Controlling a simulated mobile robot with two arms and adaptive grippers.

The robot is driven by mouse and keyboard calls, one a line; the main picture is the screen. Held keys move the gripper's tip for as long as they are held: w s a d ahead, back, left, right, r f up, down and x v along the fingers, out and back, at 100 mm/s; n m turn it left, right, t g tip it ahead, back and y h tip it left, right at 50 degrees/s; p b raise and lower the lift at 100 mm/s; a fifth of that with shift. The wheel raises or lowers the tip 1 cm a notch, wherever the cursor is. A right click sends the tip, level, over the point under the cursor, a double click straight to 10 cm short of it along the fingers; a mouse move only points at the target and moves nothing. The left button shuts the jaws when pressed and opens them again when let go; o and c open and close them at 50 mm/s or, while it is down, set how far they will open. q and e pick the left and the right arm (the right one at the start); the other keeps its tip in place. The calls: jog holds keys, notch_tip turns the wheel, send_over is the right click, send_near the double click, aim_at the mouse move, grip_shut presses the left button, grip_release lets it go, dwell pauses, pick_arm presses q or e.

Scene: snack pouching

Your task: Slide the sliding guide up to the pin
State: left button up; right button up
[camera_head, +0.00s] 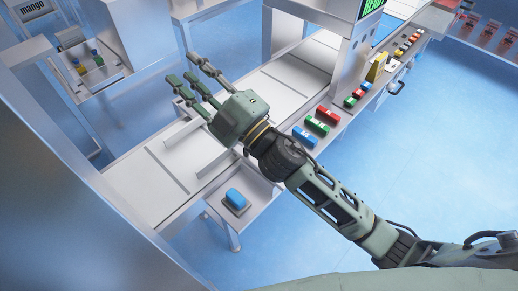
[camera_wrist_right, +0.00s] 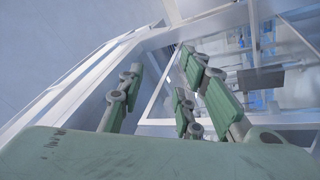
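My right gripper (camera_head: 184,72) reaches in over the conveyor, its several jointed fingers spread apart and pointing to the upper left. It also shows in the right wrist view (camera_wrist_right: 165,80), with nothing between the fingers. It is open and empty. Pale metal bars lie on the conveyor below and beside the hand; one bar (camera_head: 185,131), possibly the sliding guide, stands below the palm, apart from the fingers. I cannot make out the pin for certain. My left gripper is not in view.
The conveyor (camera_head: 155,197) runs diagonally under my arm. A blue block on a grey base (camera_head: 235,199) sits on a side shelf. Red, green and blue packs (camera_head: 317,125) line the conveyor's right edge. A machine housing (camera_head: 352,62) stands at the upper right. Blue floor (camera_head: 440,150) is free at right.

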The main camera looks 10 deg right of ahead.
jog(key=s+a+n+g+y, duration=0.4)
jog(key=a+n+g+y, duration=0.2)
jog(key=a+n+g, duration=0.45)
jog(key=s+f+n+g+h, duration=0.4)
jog(key=f+n+g, duration=0.45)
jog(key=n, duration=0.25)
jog(key=w+d+f+n+h, duration=0.2)
jog(key=w+d+f+h, duration=0.1)
jog(key=d+f+h, duration=0.65)
jog(key=w+d+f+h, duration=0.1)
jog(key=w+d+h, duration=0.1)
jog(key=d, duration=0.6)
jog(key=w+d+f+h, duration=0.1)
jog(key=w+d+h, duration=0.15)
jog(key=d, duration=0.45)
jog(key=f, duration=0.1)
jog(key=f+p, duration=0.1)
jog(key=f, duration=0.1)
jog(key=s+a+f+p, duration=0.1)
jog(key=f, duration=0.1)
jog(key=shift+s+f, duration=0.1)
jog(key=shift+f, duration=0.15)
jog(key=shift+a+f, duration=0.15)
jog(key=shift+f, duration=0.45)
